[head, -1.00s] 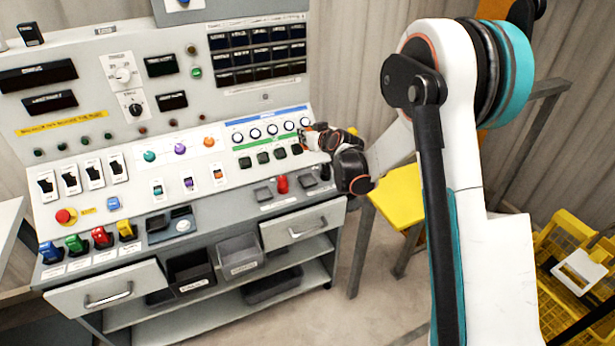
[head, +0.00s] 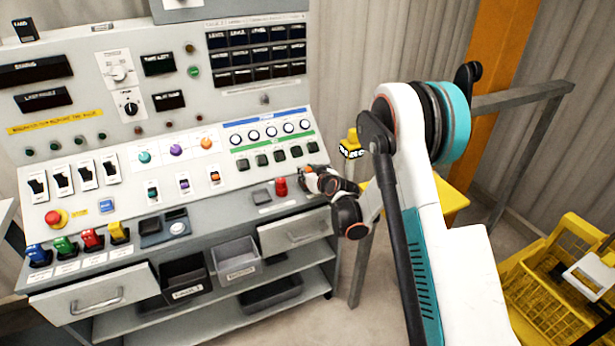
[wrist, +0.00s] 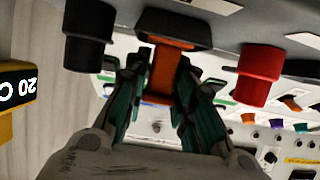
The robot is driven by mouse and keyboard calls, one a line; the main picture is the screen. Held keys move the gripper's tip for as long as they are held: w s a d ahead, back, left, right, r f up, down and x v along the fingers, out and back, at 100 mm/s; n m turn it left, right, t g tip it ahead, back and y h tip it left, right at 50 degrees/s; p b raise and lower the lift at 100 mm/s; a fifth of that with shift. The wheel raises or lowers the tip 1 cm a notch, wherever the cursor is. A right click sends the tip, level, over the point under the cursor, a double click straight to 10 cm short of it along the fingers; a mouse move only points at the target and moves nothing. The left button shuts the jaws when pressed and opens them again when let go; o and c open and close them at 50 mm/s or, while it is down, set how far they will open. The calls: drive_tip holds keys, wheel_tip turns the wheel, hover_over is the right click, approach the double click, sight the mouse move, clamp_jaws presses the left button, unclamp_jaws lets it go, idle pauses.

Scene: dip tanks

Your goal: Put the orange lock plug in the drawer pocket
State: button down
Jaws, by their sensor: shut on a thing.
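The orange lock plug (wrist: 163,72) shows between my gripper's teal fingers in the wrist view, below a dark block at the console's edge. My gripper (wrist: 158,85) is shut on it. I cannot tell whether the plug is still seated in that block. Two drawers show under the console, the right drawer (head: 280,240) and the left drawer (head: 75,305). No pocket inside either drawer is visible.
The red plug (wrist: 260,75) and a black plug (wrist: 88,22) flank my fingers closely. Below the ledge are a black bin (head: 187,286) and a grey bin (head: 238,262). A yellow stand (head: 455,203) and yellow crates (head: 560,290) are at the right.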

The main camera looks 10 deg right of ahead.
drive_tip(key=shift+f, duration=0.15)
drive_tip(key=c, duration=1.3)
unclamp_jaws()
drive_tip(key=shift+c, duration=0.2)
